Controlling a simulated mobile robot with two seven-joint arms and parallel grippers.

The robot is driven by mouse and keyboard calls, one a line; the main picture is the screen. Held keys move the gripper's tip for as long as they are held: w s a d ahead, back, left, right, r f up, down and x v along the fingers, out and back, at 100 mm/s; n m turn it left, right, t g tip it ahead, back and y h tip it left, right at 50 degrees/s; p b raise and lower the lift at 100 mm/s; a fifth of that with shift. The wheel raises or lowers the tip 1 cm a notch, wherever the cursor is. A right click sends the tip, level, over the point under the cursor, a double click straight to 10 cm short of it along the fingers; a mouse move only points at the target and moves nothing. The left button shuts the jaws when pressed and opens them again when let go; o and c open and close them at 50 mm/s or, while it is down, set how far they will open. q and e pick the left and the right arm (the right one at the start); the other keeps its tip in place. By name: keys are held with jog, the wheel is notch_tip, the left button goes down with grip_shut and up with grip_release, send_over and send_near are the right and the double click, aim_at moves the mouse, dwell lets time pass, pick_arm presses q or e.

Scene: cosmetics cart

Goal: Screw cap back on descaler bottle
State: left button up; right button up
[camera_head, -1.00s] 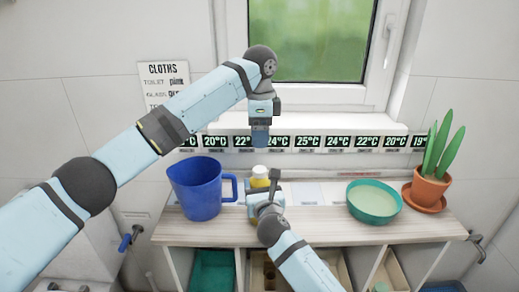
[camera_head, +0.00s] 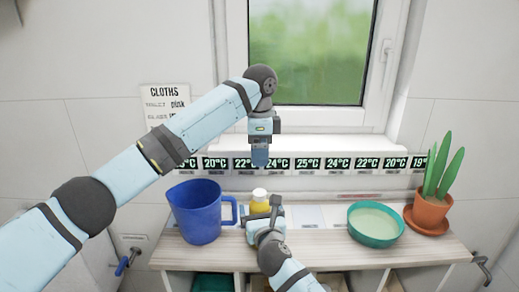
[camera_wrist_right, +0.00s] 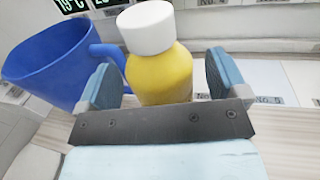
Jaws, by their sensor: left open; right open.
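The descaler bottle is yellow (camera_head: 260,206) and stands upright on the wooden cart top, between the blue jug and the green bowl. A white cap (camera_head: 260,194) sits on its top; I cannot tell whether it is tight. In the right wrist view the yellow bottle (camera_wrist_right: 160,78) and its white cap (camera_wrist_right: 146,27) show close up. My right gripper (camera_wrist_right: 160,80) is open, with one finger on each side of the bottle and gaps visible. My left gripper (camera_head: 260,160) points down above the bottle, apart from the cap. Its fingertips look small and close in this view.
A blue jug (camera_head: 196,212) stands just left of the bottle, its handle towards it. A green bowl (camera_head: 375,224) and a potted plant (camera_head: 432,205) stand on the right. A strip of temperature labels (camera_head: 308,164) runs behind. The cart top between bottle and bowl is mostly clear.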

jog(key=s+d, duration=0.2)
jog(key=s, duration=1)
jog(key=shift+s+d, duration=0.25)
jog(key=shift+s, duration=0.1)
